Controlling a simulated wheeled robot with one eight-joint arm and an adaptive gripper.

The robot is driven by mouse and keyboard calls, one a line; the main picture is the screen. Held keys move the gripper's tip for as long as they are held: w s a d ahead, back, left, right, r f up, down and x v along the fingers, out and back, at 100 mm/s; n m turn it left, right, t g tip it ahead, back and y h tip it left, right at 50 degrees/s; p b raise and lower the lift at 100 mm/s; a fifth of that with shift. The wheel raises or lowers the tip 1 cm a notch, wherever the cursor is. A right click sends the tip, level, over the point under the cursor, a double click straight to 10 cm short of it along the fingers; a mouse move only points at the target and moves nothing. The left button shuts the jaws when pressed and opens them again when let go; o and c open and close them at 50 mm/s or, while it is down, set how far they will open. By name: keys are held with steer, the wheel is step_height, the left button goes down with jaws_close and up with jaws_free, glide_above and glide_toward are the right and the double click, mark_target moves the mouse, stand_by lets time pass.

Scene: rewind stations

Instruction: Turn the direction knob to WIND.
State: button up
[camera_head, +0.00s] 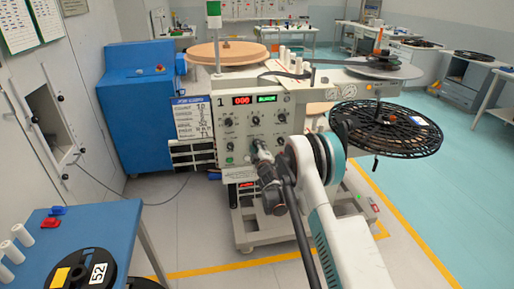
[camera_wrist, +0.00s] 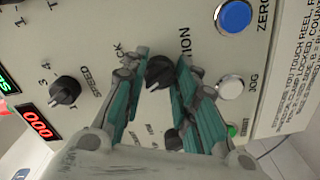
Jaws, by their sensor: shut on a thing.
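The direction knob (camera_wrist: 159,71) is a small black knob on the pale control panel (camera_wrist: 110,30). In the wrist view it sits between the fingertips of my gripper (camera_wrist: 159,60). My gripper is shut on it, with the green-padded fingers on either side. The knob's label is partly hidden; only "ION" shows, and I cannot read its pointer setting. In the head view my gripper (camera_head: 260,152) reaches the lower middle of the machine's panel (camera_head: 236,137) and covers the knob.
A black speed knob (camera_wrist: 65,90), a white jog button (camera_wrist: 230,90) and a blue zero button (camera_wrist: 234,16) are nearby. A black reel (camera_head: 386,130) stands out at the machine's right. A blue table (camera_head: 85,225) is at the lower left.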

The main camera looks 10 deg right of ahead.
steer(key=o, duration=1.1)
steer(key=s, duration=1.2)
